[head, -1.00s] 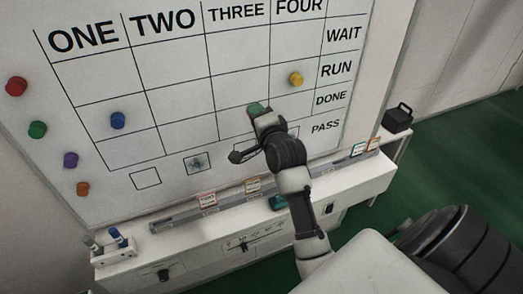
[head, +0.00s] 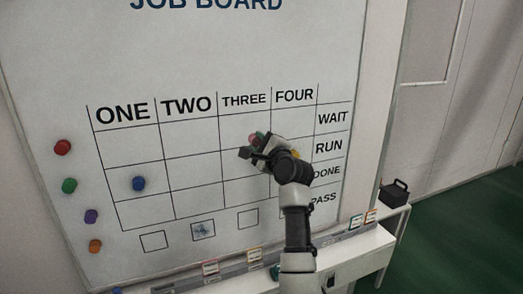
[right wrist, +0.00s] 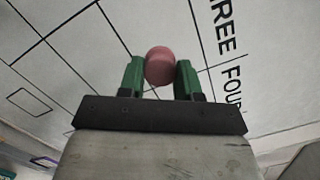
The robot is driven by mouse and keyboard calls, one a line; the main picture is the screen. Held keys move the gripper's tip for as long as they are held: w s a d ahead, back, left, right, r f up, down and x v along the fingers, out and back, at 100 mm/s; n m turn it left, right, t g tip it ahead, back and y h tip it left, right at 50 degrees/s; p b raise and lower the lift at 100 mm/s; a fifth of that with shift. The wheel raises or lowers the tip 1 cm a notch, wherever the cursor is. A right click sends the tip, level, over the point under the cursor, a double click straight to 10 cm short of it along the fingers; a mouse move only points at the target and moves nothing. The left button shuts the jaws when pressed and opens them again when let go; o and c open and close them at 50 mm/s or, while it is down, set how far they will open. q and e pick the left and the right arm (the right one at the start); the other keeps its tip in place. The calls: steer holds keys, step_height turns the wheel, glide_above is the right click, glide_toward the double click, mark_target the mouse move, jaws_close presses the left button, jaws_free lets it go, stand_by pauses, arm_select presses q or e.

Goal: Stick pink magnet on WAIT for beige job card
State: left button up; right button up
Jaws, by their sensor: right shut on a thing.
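My right gripper (head: 256,140) is shut on the pink magnet (right wrist: 160,66), which sits between the green fingertips in the right wrist view. In the head view the pink magnet (head: 254,135) shows small in front of the lower WAIT cell of column THREE. I cannot tell whether it touches the job board (head: 210,60). The WAIT label (head: 332,118) is at the right of the top row. Small cards stand on the ledge, one at left (head: 211,268) and another (head: 253,257) beside it; I cannot tell which is beige. My left gripper is not in view.
Red (head: 62,147), green (head: 69,185), purple (head: 91,216) and orange (head: 95,246) magnets line the board's left side. A blue magnet (head: 138,183) is in column ONE, second row. A yellow magnet (head: 296,154) is partly behind my arm. A picture (head: 203,230) fills the box under TWO.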

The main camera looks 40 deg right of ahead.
mark_target(246, 130)
steer(key=shift+w+d+r+b, duration=0.15)
steer(key=shift+w+b, duration=0.25)
steer(key=shift+w, duration=0.35)
steer(key=shift+w+d+b, duration=0.15)
steer(key=shift+w+b, duration=0.15)
steer(key=shift+w, duration=0.3)
steer(key=shift+w+d+b, duration=0.15)
steer(key=shift+w+b, duration=0.1)
steer(key=shift+w, duration=0.35)
steer(key=shift+w+d, duration=0.15)
steer(key=shift+w, duration=0.5)
steer(key=shift+w+d, duration=0.15)
steer(key=shift+w, duration=0.45)
steer(key=o, duration=1)
